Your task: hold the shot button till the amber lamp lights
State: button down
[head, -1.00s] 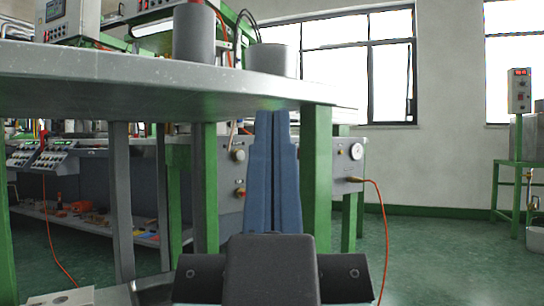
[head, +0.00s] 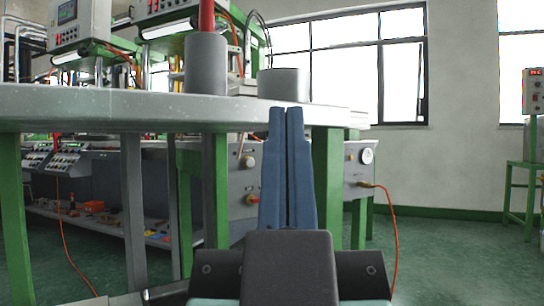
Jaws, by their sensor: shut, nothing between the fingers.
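My gripper (head: 286,112) shows at the middle of the head view, its two long blue fingers pressed together and pointing away from me. Nothing is between them. The fingertips appear at the front edge of the grey round-edged table (head: 150,112), below a short grey cylinder (head: 283,84); whether they touch the edge I cannot tell. I cannot make out which control is the shot button, and no lit amber lamp is visible. A machine front behind the table carries small knobs (head: 248,161), partly hidden by table legs.
A taller grey cylinder with a red rod (head: 206,62) stands on the table. A control box with a screen (head: 67,24) is at upper left. An orange hose (head: 394,225) hangs at right. Green floor is open at right.

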notch_tip(320, 180, up, 67)
jog(key=p, duration=6.5)
jog(key=shift+w, duration=0.1)
